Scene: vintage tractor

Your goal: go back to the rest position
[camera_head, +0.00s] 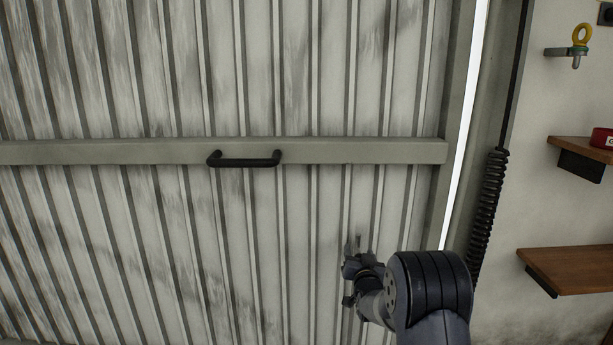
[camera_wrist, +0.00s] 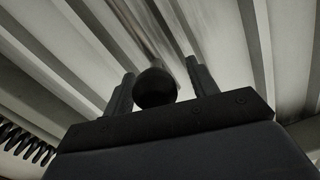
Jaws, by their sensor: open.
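My gripper (camera_head: 354,243) is in the lower middle of the head view, in front of a corrugated metal door (camera_head: 230,90). In the wrist view my gripper (camera_wrist: 160,85) shows its two fingers apart, with the door's ribs beyond them. A dark round shape (camera_wrist: 155,88) shows between the fingers; I cannot tell what it is or whether they touch it. The black door handle (camera_head: 245,161) is on the door's crossbar (camera_head: 370,151), up and to the left of my gripper and apart from it.
A bright gap (camera_head: 466,130) runs along the door's right edge. A black coiled cable (camera_head: 487,210) hangs beside it and also shows in the wrist view (camera_wrist: 25,143). Wooden shelves (camera_head: 570,268) and a yellow-ringed hook (camera_head: 578,45) are on the right wall. The door's left side is clear.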

